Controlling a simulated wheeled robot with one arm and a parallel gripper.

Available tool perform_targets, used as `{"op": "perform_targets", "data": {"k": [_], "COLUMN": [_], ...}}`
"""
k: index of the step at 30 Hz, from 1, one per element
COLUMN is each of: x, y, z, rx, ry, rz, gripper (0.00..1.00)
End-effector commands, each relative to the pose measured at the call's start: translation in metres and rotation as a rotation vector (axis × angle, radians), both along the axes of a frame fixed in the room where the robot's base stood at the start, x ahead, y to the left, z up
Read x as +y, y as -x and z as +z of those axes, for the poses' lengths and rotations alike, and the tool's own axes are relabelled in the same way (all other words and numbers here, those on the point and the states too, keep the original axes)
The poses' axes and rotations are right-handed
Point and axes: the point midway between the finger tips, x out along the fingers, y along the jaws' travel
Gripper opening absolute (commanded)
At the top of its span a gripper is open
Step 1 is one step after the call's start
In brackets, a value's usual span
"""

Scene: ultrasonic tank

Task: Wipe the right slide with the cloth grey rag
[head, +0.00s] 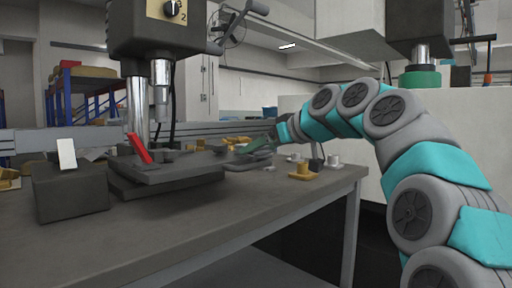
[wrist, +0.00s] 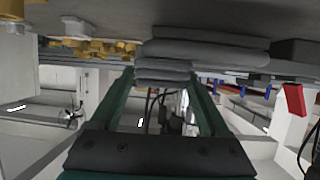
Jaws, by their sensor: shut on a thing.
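The grey rag (wrist: 205,52) is a folded, layered cloth at my green fingertips (wrist: 162,76) in the wrist view, with part of it between them. In the head view my gripper (head: 262,146) is low over the right part of the bench, shut on the rag (head: 247,162). I cannot tell whether the rag still touches the bench. A red tilted slab (head: 139,148) stands on the dark plate of the drill press, left of my gripper. A white tilted slab (head: 66,154) stands on a dark block. Which one is the slide is not clear.
The drill press (head: 150,40) stands over its dark base plate (head: 165,178). A dark block (head: 70,192) is at the left. Several yellow and grey small parts (head: 303,170) lie right of the rag. The bench front (head: 230,210) is clear.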

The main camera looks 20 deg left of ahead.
Motion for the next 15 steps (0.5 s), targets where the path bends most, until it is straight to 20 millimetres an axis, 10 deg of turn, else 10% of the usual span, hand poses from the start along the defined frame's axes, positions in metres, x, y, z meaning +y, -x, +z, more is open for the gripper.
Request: {"op": "perform_targets", "data": {"k": [15], "x": [-0.014], "y": [-0.032], "z": [0.002], "rx": [0.002], "ry": [0.000], "rz": [-0.002], "gripper": [0.00]}}
